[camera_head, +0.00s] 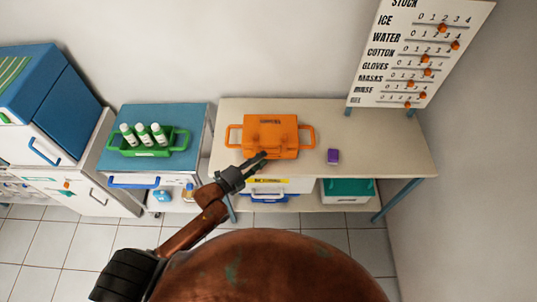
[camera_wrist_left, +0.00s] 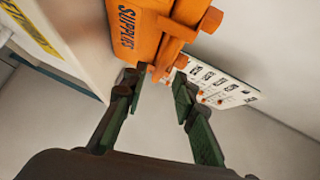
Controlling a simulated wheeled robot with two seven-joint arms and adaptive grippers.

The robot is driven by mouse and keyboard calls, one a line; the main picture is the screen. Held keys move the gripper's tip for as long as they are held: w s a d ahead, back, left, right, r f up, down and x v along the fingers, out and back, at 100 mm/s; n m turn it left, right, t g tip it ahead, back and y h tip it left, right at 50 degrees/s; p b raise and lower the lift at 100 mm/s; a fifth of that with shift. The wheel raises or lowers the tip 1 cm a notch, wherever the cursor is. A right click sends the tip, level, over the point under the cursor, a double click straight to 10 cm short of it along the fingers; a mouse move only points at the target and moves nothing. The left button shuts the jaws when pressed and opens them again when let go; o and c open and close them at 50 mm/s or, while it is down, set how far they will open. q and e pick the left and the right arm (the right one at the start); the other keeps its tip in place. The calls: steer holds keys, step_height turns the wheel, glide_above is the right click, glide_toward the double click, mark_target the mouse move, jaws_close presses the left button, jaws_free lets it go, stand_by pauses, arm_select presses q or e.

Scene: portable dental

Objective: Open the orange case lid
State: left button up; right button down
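The orange case (camera_head: 270,133) sits on the beige table with a handle on each side. Its lid appears shut. In the left wrist view the case (camera_wrist_left: 140,32) shows its "SUPPLIES" front and orange fittings along the edge. My left gripper (camera_head: 261,158) reaches the front of the case. In the left wrist view the gripper (camera_wrist_left: 156,88) has its fingers apart, with the case's front fittings just beyond the tips. I cannot tell whether the tips touch the case. Nothing is held. My right gripper is not in view.
A purple block (camera_head: 333,156) lies right of the case on the beige tabletop (camera_head: 390,145), which is otherwise clear there. A green tray (camera_head: 150,151) with white bottles stands on the blue-topped cart at left. A stock board (camera_head: 420,55) rises behind the table's right end.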

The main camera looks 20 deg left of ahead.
mark_target(269, 154)
arm_select(q)
steer(key=shift+x, duration=2.3)
steer(key=shift+c, duration=0.2)
jaws_close()
